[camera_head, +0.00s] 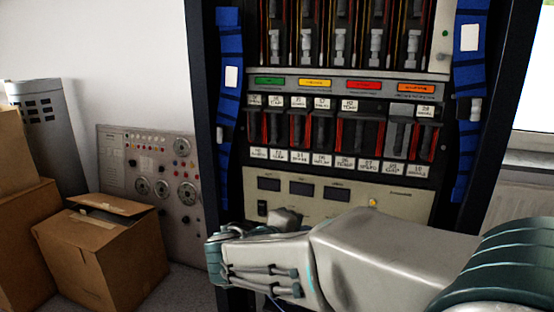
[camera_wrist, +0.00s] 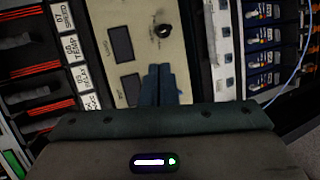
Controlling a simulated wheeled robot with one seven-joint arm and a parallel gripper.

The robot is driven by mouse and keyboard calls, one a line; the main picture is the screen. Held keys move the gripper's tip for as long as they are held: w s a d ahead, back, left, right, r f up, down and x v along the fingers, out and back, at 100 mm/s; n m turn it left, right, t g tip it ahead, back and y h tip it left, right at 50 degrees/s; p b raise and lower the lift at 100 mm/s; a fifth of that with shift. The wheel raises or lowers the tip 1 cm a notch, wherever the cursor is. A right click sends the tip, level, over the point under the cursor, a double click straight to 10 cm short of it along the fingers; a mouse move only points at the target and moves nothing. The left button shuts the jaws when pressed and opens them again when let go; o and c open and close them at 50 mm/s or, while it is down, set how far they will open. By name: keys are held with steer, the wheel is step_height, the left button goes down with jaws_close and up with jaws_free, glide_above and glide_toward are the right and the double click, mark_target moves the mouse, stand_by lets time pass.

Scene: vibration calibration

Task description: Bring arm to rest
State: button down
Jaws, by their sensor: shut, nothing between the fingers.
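My gripper (camera_wrist: 159,72) shows in the wrist view with its two dark fingers together and nothing between them. I cannot tell whether the fingertips touch the panel. In the head view my arm reaches in from the right, and its wrist lies in front of the lower part of the rack (camera_head: 415,206). The fingers cannot be made out clearly there.
The tall rack holds rows of levers with labels and coloured tags (camera_head: 270,82). Blue strips (camera_head: 229,75) run down its sides. A grey panel with dials (camera_head: 150,165) leans at the left wall. Cardboard boxes (camera_head: 90,262) stand on the floor at the left.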

steer(key=s+d+r+m+g+y+p, duration=0.2)
steer(key=s+d+r+m+g+p, duration=0.4)
steer(key=s+d+p, duration=0.45)
steer(key=s+r+m+g+y+p, duration=0.2)
steer(key=s+r+m+y+p, duration=0.2)
steer(key=p, duration=0.8)
steer(key=s+r+y, duration=0.2)
steer(key=s+r, duration=0.1)
steer(key=s, duration=0.1)
steer(key=shift+s+r+m, duration=0.2)
steer(key=shift+r+m, duration=0.05)
steer(key=shift+m, duration=0.15)
steer(key=shift+d, duration=0.2)
